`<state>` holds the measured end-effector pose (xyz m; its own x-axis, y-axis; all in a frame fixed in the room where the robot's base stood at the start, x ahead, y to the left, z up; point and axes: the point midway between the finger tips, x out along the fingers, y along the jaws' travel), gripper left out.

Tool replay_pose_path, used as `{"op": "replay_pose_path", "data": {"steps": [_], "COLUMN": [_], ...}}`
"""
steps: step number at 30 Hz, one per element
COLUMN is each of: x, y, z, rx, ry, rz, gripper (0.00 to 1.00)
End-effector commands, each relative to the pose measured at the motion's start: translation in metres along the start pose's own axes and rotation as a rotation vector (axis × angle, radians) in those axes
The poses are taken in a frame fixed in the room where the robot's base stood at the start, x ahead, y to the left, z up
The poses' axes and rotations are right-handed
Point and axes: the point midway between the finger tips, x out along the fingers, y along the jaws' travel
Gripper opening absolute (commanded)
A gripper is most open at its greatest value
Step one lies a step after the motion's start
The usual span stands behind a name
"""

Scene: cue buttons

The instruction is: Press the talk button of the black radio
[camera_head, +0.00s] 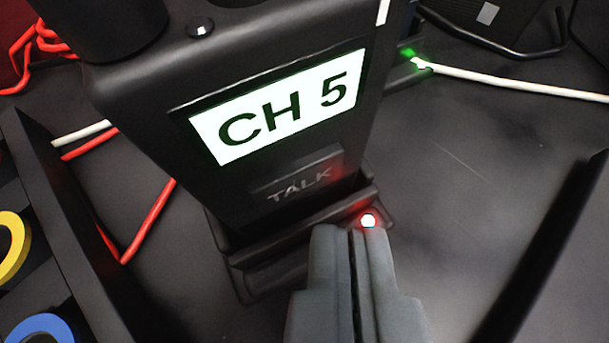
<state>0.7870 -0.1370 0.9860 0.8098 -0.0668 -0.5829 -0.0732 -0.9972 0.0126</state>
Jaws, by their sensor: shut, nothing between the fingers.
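The black radio (270,180) stands upright in a black dock (245,270) in the camera_head view. Its lit screen (280,108) reads "CH 5". The black talk button (297,183), marked "TALK", sits below the screen on the front face. My gripper (350,232) is shut and empty, in the lower middle of the view. Its tips appear just below and to the right of the talk button, overlapping the dock's front edge. I cannot tell whether they touch the dock. A red light (368,221) glows on the dock beside the fingertips.
A white cable (510,85) with a green light runs off to the right. A red cable (145,220) lies at the left. A yellow ring (13,245) and a blue ring (42,328) sit at the left edge. The dark surface (450,200) right of the radio is mostly clear.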

Motion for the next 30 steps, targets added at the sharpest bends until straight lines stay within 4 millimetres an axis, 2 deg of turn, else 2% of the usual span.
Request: {"op": "replay_pose_path", "data": {"steps": [21, 30], "x": [-0.033, -0.035], "y": [0.024, 0.025], "z": [0.024, 0.025], "rx": [0.001, 0.0], "ry": [0.0, 0.0], "rz": [0.0, 0.0], "gripper": [0.0, 0.0]}}
